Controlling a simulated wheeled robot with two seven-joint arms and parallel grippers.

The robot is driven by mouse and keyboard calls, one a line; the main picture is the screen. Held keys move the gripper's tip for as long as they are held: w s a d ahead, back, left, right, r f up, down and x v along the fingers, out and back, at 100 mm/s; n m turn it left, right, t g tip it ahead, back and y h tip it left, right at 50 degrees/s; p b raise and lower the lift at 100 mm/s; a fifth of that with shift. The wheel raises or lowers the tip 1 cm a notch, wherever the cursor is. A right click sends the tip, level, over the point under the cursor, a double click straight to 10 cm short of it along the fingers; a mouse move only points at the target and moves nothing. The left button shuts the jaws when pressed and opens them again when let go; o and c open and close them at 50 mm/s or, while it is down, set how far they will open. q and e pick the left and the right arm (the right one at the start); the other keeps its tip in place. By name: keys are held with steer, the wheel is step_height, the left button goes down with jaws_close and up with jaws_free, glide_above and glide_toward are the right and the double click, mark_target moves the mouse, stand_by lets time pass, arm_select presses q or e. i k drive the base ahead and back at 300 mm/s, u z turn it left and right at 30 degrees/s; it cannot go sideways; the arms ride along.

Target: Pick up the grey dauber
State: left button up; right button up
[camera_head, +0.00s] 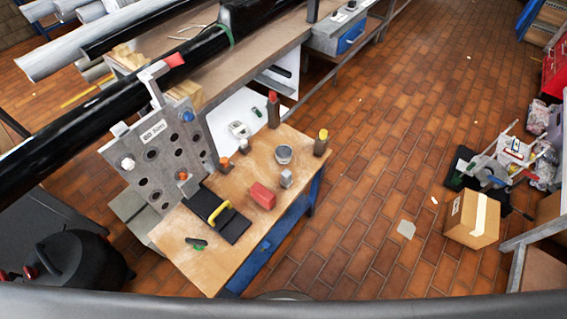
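A small grey upright piece (286,179), which looks like the grey dauber, stands on the wooden tabletop (210,262) near its right edge. It is between the red block (262,196) and the grey round tin (284,154), apart from both. A grey flange plate (170,150) with several holes stands tilted at the table's left side, with an orange piece and a whitish piece at two of its holes. Neither of my grippers is in view.
A black pad with a yellow handle (218,212) lies left of the red block.

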mark_target(286, 182)
steer(key=u, duration=1.95)
steer(key=k, duration=1.4)
steer(key=z, duration=0.15)
